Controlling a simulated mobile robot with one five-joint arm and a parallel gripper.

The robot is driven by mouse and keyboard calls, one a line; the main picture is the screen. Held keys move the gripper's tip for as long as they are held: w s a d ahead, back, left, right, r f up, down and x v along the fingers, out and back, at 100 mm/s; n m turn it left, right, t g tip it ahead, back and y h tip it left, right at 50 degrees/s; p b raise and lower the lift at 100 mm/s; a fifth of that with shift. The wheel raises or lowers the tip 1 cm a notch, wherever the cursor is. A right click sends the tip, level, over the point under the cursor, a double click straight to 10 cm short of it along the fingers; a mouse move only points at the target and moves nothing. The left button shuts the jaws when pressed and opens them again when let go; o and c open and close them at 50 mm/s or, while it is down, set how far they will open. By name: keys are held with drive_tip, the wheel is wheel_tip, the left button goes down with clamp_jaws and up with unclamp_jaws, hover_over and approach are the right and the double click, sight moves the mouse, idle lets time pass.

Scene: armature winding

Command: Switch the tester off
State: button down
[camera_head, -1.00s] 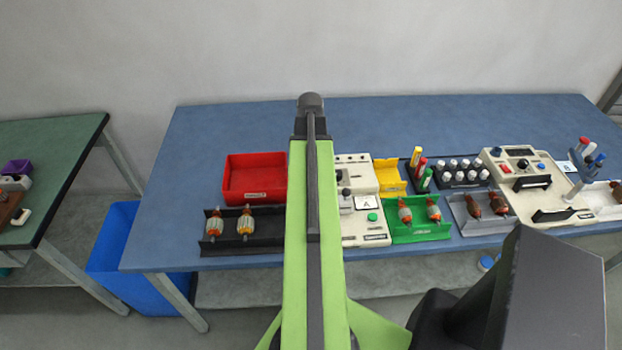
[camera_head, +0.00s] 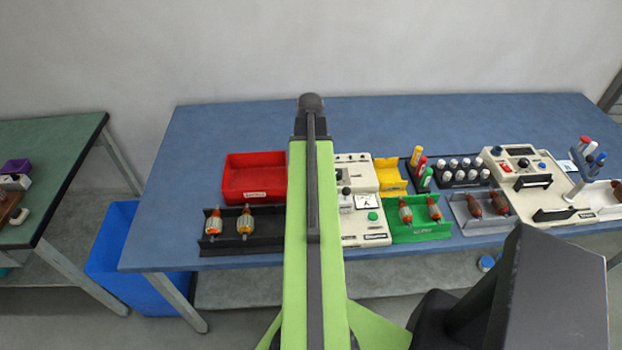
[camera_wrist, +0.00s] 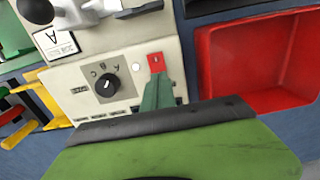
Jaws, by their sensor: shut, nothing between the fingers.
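A beige unit (camera_head: 376,240) stands in the middle of the blue table, partly hidden behind my arm in the head view. I cannot read a name on it. In the wrist view, the rear part of the beige unit (camera_wrist: 70,100) shows a black rotary knob (camera_wrist: 106,87) marked with letters, a small white round spot (camera_wrist: 136,66) and a red switch (camera_wrist: 155,61). My gripper (camera_wrist: 157,80) is shut and empty, its tips right at the near edge of the red switch. Whether they touch it I cannot tell. The switch's lower part is hidden by the fingers.
A red bin (camera_head: 255,194) stands left of the unit, close beside my gripper in the wrist view. A black tray (camera_head: 270,242) with two armatures lies in front of it. Yellow and green trays (camera_head: 420,235) are to the right. Another beige unit (camera_head: 545,200) with a display stands farther right.

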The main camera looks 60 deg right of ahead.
drive_tip(key=shift+f+b, duration=0.5)
drive_tip(key=shift+f, duration=0.05)
drive_tip(key=shift+r, duration=0.1)
wheel_tip(320, 180, up, 7)
drive_tip(key=p, duration=0.7)
idle(0.4)
